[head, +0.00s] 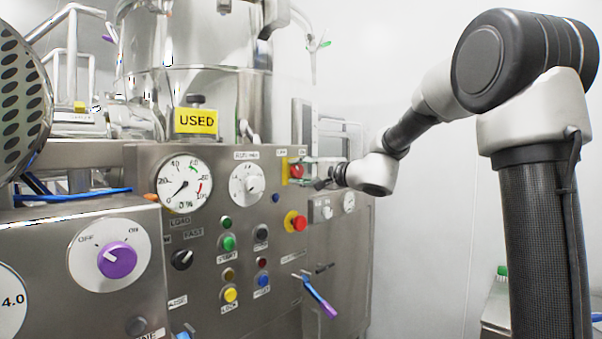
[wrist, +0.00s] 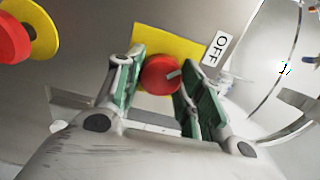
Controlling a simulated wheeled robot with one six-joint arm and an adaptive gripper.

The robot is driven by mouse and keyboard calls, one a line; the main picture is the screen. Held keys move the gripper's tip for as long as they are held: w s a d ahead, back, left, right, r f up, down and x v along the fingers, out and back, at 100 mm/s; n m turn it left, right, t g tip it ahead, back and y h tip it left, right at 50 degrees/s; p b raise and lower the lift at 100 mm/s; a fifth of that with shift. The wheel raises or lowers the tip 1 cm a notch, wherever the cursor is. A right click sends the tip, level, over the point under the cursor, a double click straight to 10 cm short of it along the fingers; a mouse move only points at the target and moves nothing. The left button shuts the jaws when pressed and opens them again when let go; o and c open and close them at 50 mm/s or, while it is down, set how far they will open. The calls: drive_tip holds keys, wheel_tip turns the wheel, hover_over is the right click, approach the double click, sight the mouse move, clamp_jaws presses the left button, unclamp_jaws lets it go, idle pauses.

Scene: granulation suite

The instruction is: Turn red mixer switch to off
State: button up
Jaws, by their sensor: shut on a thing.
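The red mixer switch (head: 297,170) is a round red knob on a yellow plate (head: 284,172) at the upper right of the steel control panel. In the wrist view the red switch (wrist: 160,75) sits between my gripper's two green-padded fingers (wrist: 163,72).
A red emergency-type button (head: 296,221) on a yellow disc is just below; it also shows in the wrist view (wrist: 12,40). Gauges, coloured buttons and a blue-purple lever (head: 320,298) stand out from the panel. A purple OFF/ON knob (head: 117,259) is at lower left.

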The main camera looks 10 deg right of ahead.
drive_tip(key=o, duration=1)
drive_tip(key=v, duration=1.2)
